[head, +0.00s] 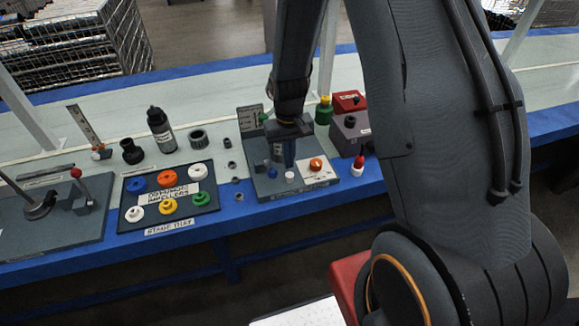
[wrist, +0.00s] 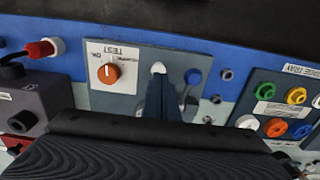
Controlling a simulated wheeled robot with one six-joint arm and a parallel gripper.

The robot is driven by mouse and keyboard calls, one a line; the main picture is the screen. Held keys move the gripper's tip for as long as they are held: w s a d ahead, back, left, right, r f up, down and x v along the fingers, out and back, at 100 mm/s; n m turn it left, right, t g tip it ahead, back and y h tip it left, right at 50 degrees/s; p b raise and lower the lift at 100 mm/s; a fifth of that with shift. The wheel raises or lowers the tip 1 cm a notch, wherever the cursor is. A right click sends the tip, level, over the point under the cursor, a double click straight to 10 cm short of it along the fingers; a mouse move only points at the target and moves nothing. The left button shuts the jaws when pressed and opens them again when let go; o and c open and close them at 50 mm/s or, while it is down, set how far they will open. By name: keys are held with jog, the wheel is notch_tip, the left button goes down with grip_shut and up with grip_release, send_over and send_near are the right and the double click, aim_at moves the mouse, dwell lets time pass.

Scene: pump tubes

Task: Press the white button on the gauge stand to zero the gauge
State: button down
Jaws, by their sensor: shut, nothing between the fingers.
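The stand (head: 262,187) is a dark grey plate on the blue-edged bench, with an orange knob (head: 316,164) on a white label reading TEST. The white button (head: 290,177) is near its front edge, between a blue part (head: 272,171) and the knob. In the wrist view the white button (wrist: 158,68) shows just beyond my fingertips. My gripper (head: 285,163) is shut and empty, pointing down over the stand just behind the button. The fingers (wrist: 159,82) look close to the button; I cannot tell whether they touch it. My arm hides the back of the stand.
A tray (head: 128,221) of coloured round parts lies to the left. A black bottle (head: 160,130) and small dark fittings stand behind the tray.

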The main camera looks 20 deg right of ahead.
aim_at(290, 177)
jog(key=shift+f+p, duration=0.35)
jog(key=shift+f, duration=1.65)
notch_tip(290, 177, down, 2)
jog(key=shift+f+b, duration=0.1)
jog(key=shift+b, duration=0.45)
jog(key=shift+s+f, duration=0.2)
jog(key=shift+s, duration=0.1)
jog(key=shift+r+p, duration=0.35)
jog(key=shift+r, duration=0.05)
notch_tip(290, 177, up, 14)
jog(key=shift+w+p, duration=0.35)
jog(key=shift+p, duration=0.05)
